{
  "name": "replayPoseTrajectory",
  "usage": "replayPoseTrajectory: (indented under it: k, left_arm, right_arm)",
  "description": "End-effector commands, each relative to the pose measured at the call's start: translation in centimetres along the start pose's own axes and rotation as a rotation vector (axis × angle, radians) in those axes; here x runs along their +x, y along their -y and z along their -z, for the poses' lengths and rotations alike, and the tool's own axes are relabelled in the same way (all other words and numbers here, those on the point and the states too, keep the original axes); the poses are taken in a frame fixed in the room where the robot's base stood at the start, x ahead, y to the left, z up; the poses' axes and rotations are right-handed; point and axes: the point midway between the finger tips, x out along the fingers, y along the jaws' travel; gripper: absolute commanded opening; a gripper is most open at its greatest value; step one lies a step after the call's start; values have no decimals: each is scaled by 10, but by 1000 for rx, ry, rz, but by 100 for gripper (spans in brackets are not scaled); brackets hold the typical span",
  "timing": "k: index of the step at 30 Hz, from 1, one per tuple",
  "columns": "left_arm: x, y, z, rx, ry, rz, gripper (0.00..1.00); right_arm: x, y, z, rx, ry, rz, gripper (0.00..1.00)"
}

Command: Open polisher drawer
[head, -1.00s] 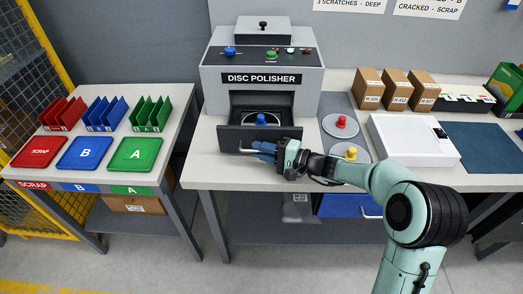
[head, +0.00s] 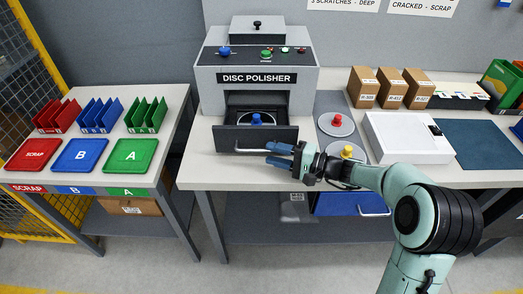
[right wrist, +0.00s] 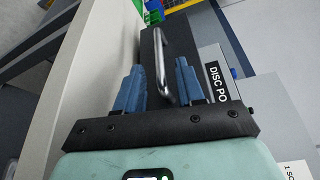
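The disc polisher (head: 257,78) is a grey machine on the bench. Its dark drawer (head: 228,137) stands out at the front, and a disc with a blue knob (head: 256,119) shows in it. The silver bar handle (head: 245,150) runs along the drawer front. My right gripper (head: 272,155) is open at the right end of the handle, holding nothing. In the right wrist view its blue fingers (right wrist: 160,88) are spread, with the handle (right wrist: 158,50) showing between them. My left gripper is not in view.
Two discs, with a red knob (head: 336,121) and a yellow knob (head: 347,152), lie right of the polisher. Further right are a white box (head: 400,140) and cardboard boxes (head: 365,88). A side table (head: 170,130) with coloured trays stands left, across a gap.

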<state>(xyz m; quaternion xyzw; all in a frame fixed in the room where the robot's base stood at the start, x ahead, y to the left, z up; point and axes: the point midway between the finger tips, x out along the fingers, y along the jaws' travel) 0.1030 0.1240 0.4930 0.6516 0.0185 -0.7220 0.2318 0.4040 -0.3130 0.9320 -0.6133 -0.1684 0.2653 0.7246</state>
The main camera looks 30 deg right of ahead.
Motion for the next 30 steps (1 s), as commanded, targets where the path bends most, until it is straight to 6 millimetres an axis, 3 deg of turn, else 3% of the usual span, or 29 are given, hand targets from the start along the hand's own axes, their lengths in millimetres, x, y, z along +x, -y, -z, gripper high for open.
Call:
replayPoseTrajectory:
  k: [6,12,30]
  left_arm:
    - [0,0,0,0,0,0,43]
    - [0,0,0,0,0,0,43]
    - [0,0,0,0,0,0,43]
  right_arm:
    - [-49,0,1,-1,-4,-1,38]
    - [-73,0,0,-1,-1,-1,38]
    - [-79,0,0,0,1,-1,38]
